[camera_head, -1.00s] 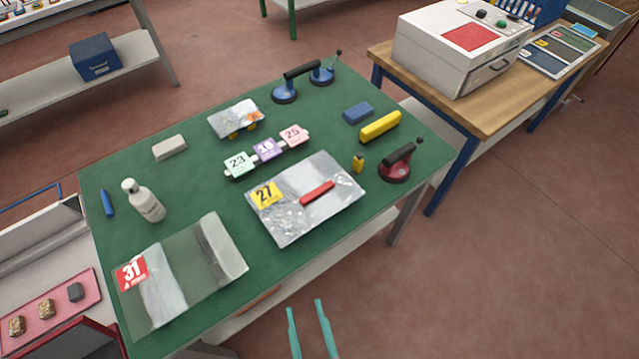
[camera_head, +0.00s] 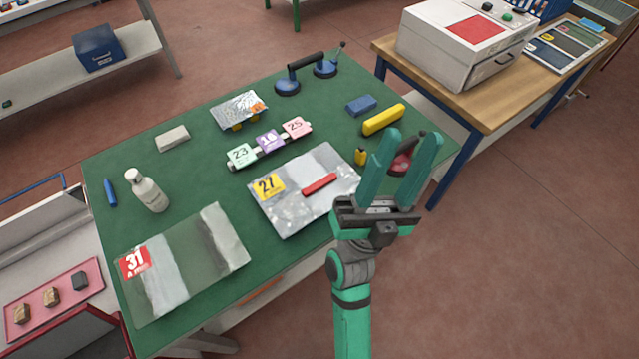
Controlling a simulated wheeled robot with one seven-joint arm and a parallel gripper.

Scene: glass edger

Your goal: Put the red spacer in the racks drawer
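The red spacer (camera_head: 320,184) is a short red bar lying on the glass pane marked 27 (camera_head: 290,215), on the green table (camera_head: 215,180). My gripper (camera_head: 409,138) is open and empty, its two teal fingers pointing up in the picture. It is to the right of the red spacer, in front of the table's right part, and partly hides a red suction cup (camera_head: 405,160). No drawer that I can tell to be the racks drawer shows clearly.
A pane marked 31 (camera_head: 185,262), a white bottle (camera_head: 147,190), number tags (camera_head: 268,141), a yellow bar (camera_head: 383,120) and a blue double suction lifter (camera_head: 305,75) are on the table. A wooden bench (camera_head: 480,110) bears a white machine (camera_head: 462,50). A cart with a pink tray (camera_head: 62,292) stands lower left.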

